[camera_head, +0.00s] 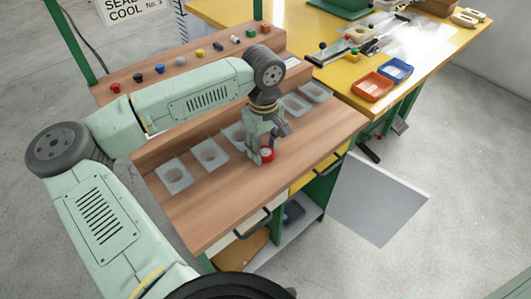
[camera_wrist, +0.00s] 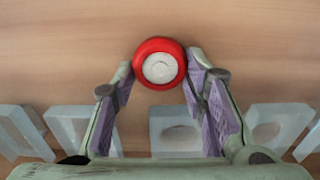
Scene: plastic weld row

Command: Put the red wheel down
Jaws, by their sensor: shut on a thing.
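The red wheel (camera_head: 267,155) has a pale round centre and is at the tips of my gripper (camera_head: 262,152), over the wooden bench (camera_head: 310,135). In the wrist view the red wheel (camera_wrist: 138,63) sits between the two purple-padded fingers of my gripper (camera_wrist: 160,70), which are shut on it. It is low, close to the bench top; whether it touches the wood I cannot tell. It is on the bench-front side of a row of translucent square holders (camera_head: 187,184), clear of them. My arm hides part of that row.
A raised ledge (camera_head: 130,90) behind the row carries several small coloured pieces. The bench's front strip is bare wood. A yellow table (camera_head: 345,83) adjoins at the right, with a red tray (camera_head: 372,98), a blue tray (camera_head: 409,72) and clamps.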

